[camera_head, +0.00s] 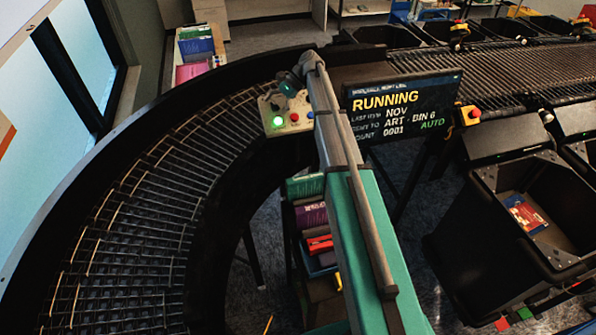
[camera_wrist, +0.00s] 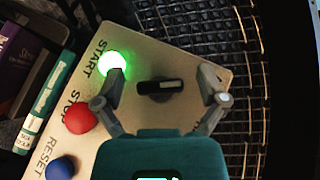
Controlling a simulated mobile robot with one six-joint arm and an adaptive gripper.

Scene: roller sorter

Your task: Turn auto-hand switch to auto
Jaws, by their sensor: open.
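The bar lies roughly level across the picture. My gripper (camera_wrist: 162,80) is open, one finger on each side of the switch; no contact shows. In the head view my gripper (camera_head: 291,85) hangs over the panel (camera_head: 303,116). The switch is too small to make out there. The screen (camera_head: 402,108) reads RUNNING, with AUTO in green. The switch's position labels cannot be read in the wrist view.
A lit green START button (camera_wrist: 112,62), a red STOP button (camera_wrist: 79,119) and a blue RESET button (camera_wrist: 60,169) sit along the panel's left side. The curved roller conveyor (camera_head: 140,230) runs close beside the panel. Black bins (camera_head: 480,250) stand at the right.

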